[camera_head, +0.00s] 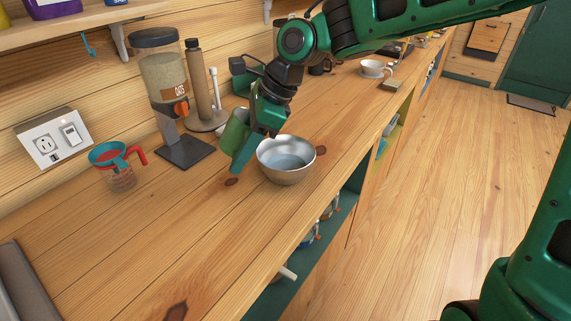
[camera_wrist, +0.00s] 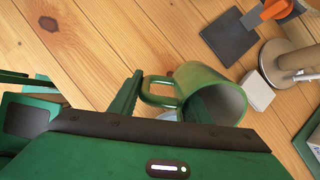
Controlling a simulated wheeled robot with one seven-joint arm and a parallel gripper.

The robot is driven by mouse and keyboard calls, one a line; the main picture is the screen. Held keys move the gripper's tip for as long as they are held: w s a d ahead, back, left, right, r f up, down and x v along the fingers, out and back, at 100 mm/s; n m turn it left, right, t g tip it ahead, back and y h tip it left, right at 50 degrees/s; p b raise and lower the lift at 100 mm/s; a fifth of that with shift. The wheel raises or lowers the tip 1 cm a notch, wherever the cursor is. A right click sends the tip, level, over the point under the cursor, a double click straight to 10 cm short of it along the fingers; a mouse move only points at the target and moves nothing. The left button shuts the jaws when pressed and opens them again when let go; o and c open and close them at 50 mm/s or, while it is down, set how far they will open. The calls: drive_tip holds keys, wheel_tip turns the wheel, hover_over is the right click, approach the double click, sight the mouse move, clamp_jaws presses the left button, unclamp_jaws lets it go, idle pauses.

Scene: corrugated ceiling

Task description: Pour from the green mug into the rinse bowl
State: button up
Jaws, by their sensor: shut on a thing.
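The green mug (camera_head: 235,132) is held above the counter, just left of the bowl, partly hidden behind my gripper. In the wrist view, the mug (camera_wrist: 208,93) shows its handle towards my gripper and its open mouth towards the lower right. Its contents cannot be made out. My gripper (camera_head: 247,150) is shut on the mug at its handle side; one green finger shows by the handle in the wrist view (camera_wrist: 128,95). The metal rinse bowl (camera_head: 287,172) stands upright on the counter, right of the mug. I see no stream between them.
An oats dispenser (camera_head: 160,75) and a paper-towel stand (camera_head: 203,90) stand behind, to the left. A red and teal measuring cup (camera_head: 118,170) is at the left. A white cup (camera_head: 375,69) sits farther along. The front counter (camera_head: 190,235) is clear.

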drive_tip(key=shift+s+a+f+h+b, duration=0.1)
drive_tip(key=shift+a+f+h+b, duration=0.35)
drive_tip(key=shift+a+f+h, duration=0.3)
drive_tip(key=f, duration=0.1)
drive_tip(key=f+h+b, duration=0.1)
drive_tip(key=f, duration=0.1)
drive_tip(key=f+h, duration=0.1)
drive_tip(key=f, duration=0.1)
drive_tip(key=shift+a+f+h, duration=0.1)
drive_tip(key=shift+a+h, duration=0.15)
drive_tip(key=shift+a, duration=0.15)
drive_tip(key=shift+a+h+b, duration=0.3)
drive_tip(key=shift+h+b, duration=0.3)
drive_tip(key=shift+b, duration=0.05)
drive_tip(key=shift+h+b, duration=0.3)
drive_tip(key=shift+h, duration=0.1)
